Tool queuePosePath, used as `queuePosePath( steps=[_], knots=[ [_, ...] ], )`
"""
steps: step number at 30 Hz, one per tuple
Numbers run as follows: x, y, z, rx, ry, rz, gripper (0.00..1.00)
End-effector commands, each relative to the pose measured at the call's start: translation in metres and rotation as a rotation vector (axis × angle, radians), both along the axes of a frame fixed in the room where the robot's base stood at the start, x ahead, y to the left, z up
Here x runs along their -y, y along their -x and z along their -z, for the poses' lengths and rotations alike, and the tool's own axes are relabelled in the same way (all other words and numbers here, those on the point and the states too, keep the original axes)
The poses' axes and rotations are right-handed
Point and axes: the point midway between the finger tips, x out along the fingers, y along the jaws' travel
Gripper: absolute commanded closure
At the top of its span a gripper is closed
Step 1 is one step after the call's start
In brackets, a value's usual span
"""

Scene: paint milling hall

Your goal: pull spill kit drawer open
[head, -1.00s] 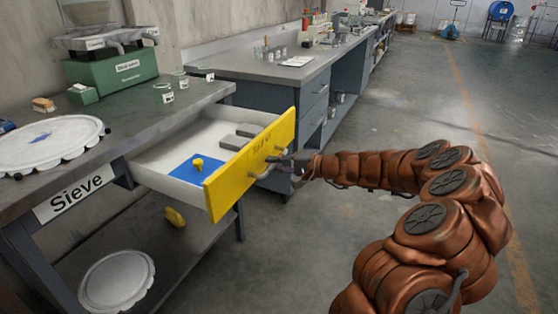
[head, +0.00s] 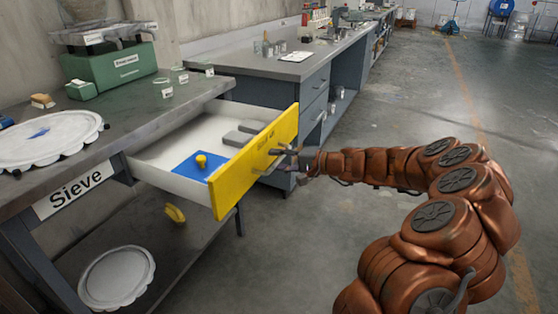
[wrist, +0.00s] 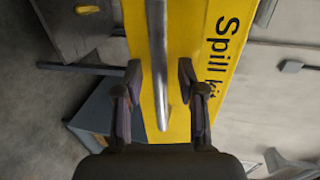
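The spill kit drawer (head: 228,190) has a yellow front and white inside, and stands well out from under the left workbench. Its front also fills the middle of the wrist view (wrist: 190,30), with "Spill kit" lettering. The metal bar handle (wrist: 158,60) runs between my two fingers, with a visible gap on each side. My gripper (wrist: 160,92) is open around the handle's end, not clamped on it. In the head view my gripper (head: 297,162) is at the right of the drawer front, small and partly merged with the handle.
The drawer holds a blue sheet with a yellow-topped item (head: 201,160) and grey pads (head: 240,136). The bench carries a Sieve label (head: 76,190), a white round sieve lid (head: 50,138) and a green device (head: 122,68). Another grey bench (head: 260,70) stands behind. The floor at right is clear.

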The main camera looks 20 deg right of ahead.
Motion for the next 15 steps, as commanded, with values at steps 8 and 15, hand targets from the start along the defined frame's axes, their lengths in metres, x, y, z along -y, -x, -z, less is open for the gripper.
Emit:
queuePosePath(
  steps=[8, 15],
  knots=[
    [0.006, 0.005, -0.002, 0.001, 0.000, 0.003, 0.61],
    [0.030, 0.030, -0.009, 0.001, 0.001, 0.008, 0.61]
  ],
)
